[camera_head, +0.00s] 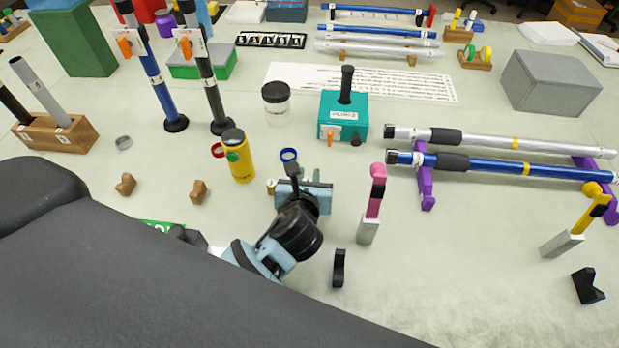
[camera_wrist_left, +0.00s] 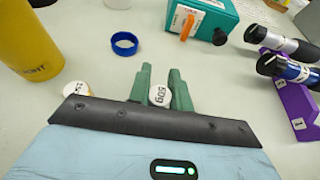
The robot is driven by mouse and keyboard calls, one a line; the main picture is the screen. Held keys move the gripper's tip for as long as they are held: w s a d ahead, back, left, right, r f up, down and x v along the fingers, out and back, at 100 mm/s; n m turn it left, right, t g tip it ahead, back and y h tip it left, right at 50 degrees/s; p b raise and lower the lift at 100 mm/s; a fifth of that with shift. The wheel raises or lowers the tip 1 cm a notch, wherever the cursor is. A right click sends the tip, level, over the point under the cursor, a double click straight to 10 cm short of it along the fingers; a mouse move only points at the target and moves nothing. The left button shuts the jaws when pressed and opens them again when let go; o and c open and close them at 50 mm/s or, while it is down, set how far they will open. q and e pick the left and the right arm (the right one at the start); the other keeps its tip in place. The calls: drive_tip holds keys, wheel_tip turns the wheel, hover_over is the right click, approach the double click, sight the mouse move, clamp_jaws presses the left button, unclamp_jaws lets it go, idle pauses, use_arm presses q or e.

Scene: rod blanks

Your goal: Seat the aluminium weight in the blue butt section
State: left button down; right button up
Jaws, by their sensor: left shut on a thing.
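My left gripper (camera_head: 308,180) is low over the middle of the table, and its green fingers show in the left wrist view (camera_wrist_left: 160,86). They are shut on a small round weight (camera_wrist_left: 159,96) with a white end marked 50g. A second weight (camera_wrist_left: 77,90) with a marked white end stands left of the fingers; it shows beside my gripper in the head view (camera_head: 271,186). A blue rod section (camera_head: 500,165) with a black grip lies on purple supports at right, its near end (camera_wrist_left: 270,64) pointing left. It lies apart from the gripper. My right gripper is out of view.
A yellow can (camera_head: 238,157), a blue ring (camera_head: 289,155) and a teal box (camera_head: 344,119) stand near my gripper. A silver rod (camera_head: 510,145) lies behind the blue one. A pink-handled tool (camera_head: 375,195) stands between gripper and purple support (camera_head: 425,182).

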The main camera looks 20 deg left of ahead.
use_arm(q)
drive_tip(key=shift+f, duration=0.5)
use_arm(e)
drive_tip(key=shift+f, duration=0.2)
use_arm(q)
drive_tip(key=shift+f, duration=0.1)
drive_tip(key=c, duration=1.4)
unclamp_jaws()
drive_tip(key=shift+o, duration=0.6)
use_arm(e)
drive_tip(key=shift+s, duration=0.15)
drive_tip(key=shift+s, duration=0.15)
